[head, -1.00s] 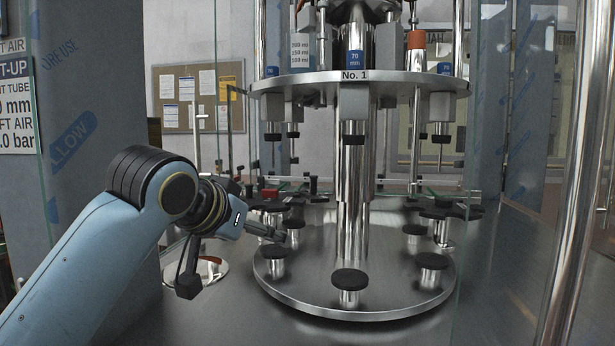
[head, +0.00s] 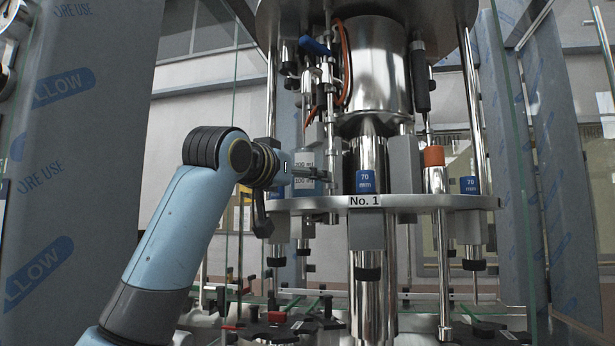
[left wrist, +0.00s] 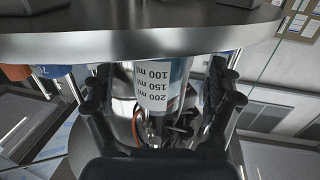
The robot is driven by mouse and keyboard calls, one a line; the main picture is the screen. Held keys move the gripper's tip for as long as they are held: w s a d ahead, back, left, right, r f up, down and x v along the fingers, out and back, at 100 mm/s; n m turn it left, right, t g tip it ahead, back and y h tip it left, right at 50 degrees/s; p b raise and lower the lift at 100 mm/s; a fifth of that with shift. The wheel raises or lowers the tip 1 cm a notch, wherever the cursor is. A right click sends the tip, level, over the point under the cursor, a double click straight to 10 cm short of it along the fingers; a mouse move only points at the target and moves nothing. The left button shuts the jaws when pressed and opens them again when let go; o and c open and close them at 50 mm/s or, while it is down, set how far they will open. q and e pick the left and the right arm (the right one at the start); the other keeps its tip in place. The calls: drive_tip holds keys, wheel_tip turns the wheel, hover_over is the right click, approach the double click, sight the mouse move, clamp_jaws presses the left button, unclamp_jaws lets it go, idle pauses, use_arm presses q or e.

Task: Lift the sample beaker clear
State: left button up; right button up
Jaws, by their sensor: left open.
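The sample beaker (head: 304,184), clear with printed ml marks, stands on the upper round plate (head: 420,202) labelled No. 1, left of the central column. My left gripper (head: 318,172) is level with the beaker in the head view and partly covers it. In the left wrist view the beaker (left wrist: 157,88) appears upside down, between the two dark open fingers of the left gripper (left wrist: 160,78). I see gaps beside it, and cannot tell whether either finger touches. The beaker's far side is hidden. My right gripper is not in view.
A thin metal rod with a blue-handled valve (head: 315,46) and an orange hose (head: 344,65) hang close above the beaker. Blue 70 mm blocks (head: 365,180) and an orange-capped post (head: 434,157) stand along the plate. Glass panels flank the machine.

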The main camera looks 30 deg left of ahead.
sight(306, 180)
use_arm(q)
drive_tip(key=w+p, duration=0.1)
drive_tip(key=w, duration=0.2)
drive_tip(key=shift+w+a+r+p, duration=0.1)
drive_tip(key=shift+w+p, duration=0.25)
drive_tip(key=shift+w, duration=0.35)
drive_tip(key=shift+s, duration=0.15)
drive_tip(key=shift+c, duration=0.7)
drive_tip(key=c, duration=1.4)
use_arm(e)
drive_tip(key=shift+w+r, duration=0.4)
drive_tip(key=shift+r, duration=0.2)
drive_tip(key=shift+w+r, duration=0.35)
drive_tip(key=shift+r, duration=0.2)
